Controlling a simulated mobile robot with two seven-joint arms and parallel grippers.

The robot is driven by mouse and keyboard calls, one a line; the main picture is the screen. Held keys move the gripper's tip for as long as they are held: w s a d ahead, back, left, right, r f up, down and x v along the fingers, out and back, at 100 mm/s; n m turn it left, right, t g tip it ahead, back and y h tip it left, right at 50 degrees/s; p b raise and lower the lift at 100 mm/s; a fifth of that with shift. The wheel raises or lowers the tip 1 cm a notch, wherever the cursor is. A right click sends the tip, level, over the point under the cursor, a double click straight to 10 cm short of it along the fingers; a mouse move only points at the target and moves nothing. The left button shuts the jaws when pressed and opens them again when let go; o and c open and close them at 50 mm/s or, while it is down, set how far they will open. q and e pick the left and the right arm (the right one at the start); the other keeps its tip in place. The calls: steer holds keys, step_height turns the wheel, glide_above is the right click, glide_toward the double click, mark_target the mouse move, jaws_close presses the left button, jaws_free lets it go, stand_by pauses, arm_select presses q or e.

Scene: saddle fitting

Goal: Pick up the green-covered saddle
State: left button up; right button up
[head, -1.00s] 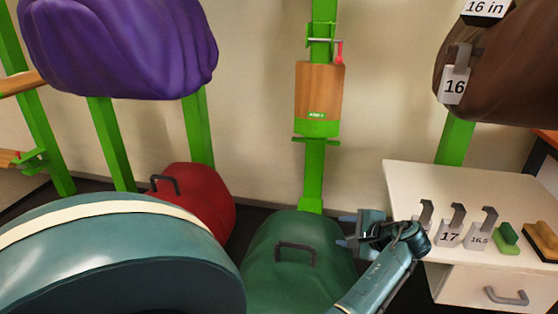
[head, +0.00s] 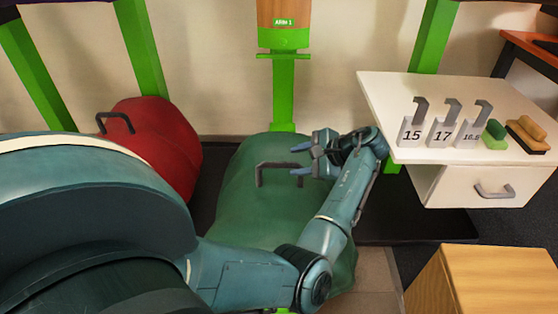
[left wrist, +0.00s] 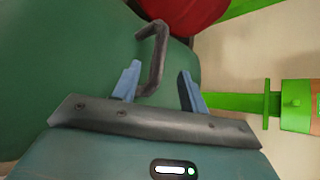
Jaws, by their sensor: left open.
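The green-covered saddle (head: 245,215) sits low in the middle of the head view, with a dark grey handle (head: 279,172) on top. My left gripper (head: 297,161) is open, its blue fingers pointing left just beside the handle's right end. In the left wrist view the green cover (left wrist: 60,60) fills the left side. There the handle (left wrist: 155,55) stands just ahead of the open gripper (left wrist: 160,85), its near end close to the left finger. I cannot tell whether they touch. My left arm hides part of the cover's right side. My right gripper is not in view.
A red-covered saddle (head: 155,140) with its own handle stands to the left. A white table (head: 380,100) at right holds numbered tags (head: 438,130) and brushes (head: 525,135). A green post (head: 283,95) rises behind, and a wooden box (head: 480,285) stands at lower right.

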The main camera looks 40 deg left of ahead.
mark_target(283, 163)
arm_select(q)
steer(key=b+x, duration=0.1)
steer(key=x, duration=0.1)
steer(key=b+x, duration=0.1)
steer(key=x, duration=0.1)
steer(key=b+x, duration=0.1)
steer(key=x, duration=0.1)
steer(key=shift+s+a+f, duration=0.2)
steer(key=shift+s+a, duration=0.1)
steer(key=shift+s, duration=0.1)
jaws_close()
stand_by(1.0)
steer(key=shift+w+r, duration=0.1)
steer(key=shift+r, duration=0.15)
